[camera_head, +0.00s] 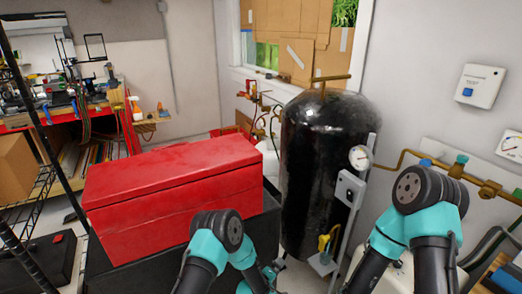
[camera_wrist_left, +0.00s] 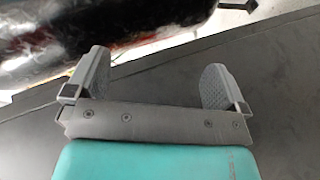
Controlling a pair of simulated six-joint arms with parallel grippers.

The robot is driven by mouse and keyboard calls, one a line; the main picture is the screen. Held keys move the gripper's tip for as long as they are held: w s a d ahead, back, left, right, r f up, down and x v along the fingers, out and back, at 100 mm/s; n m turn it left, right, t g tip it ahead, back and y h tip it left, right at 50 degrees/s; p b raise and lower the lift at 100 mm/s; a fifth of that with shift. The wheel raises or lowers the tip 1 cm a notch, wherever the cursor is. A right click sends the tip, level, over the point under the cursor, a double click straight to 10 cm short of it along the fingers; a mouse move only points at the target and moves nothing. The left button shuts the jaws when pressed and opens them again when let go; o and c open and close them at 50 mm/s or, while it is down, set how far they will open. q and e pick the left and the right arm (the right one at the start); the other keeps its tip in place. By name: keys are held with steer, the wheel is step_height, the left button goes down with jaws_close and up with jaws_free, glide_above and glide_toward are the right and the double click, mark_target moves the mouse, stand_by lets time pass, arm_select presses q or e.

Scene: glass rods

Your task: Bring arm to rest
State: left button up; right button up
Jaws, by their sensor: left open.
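My left gripper (camera_wrist_left: 155,78) shows in the left wrist view with its two grey fingers wide apart and nothing between them. It is over a dark grey surface (camera_wrist_left: 262,80), with a glossy black rounded body beyond the left finger. In the head view my left arm (camera_head: 222,240) is folded at the bottom middle; its gripper cannot be made out clearly there. My right arm (camera_head: 425,200) is bent at the lower right, and its gripper is out of view. No glass rods are visible.
A red toolbox (camera_head: 175,190) sits on a black surface left of my left arm. A black tank (camera_head: 320,160) with a gauge (camera_head: 360,157) stands between and behind the arms. Brass pipes (camera_head: 485,185) run along the right wall. A wire rack stands at far left.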

arm_select(q)
steer(key=s+a+r+m+g+y, duration=0.2)
steer(key=s+a+m+g, duration=0.1)
steer(key=s+a, duration=0.65)
steer(key=s+a+r+m+g+y, duration=0.3)
steer(key=s+a, duration=0.4)
steer(key=a, duration=0.6)
steer(key=s+a+r+g, duration=0.1)
steer(key=s+a+g, duration=0.3)
steer(key=s, duration=0.9)
steer(key=shift+a+h, duration=0.3)
steer(key=shift+a, duration=0.9)
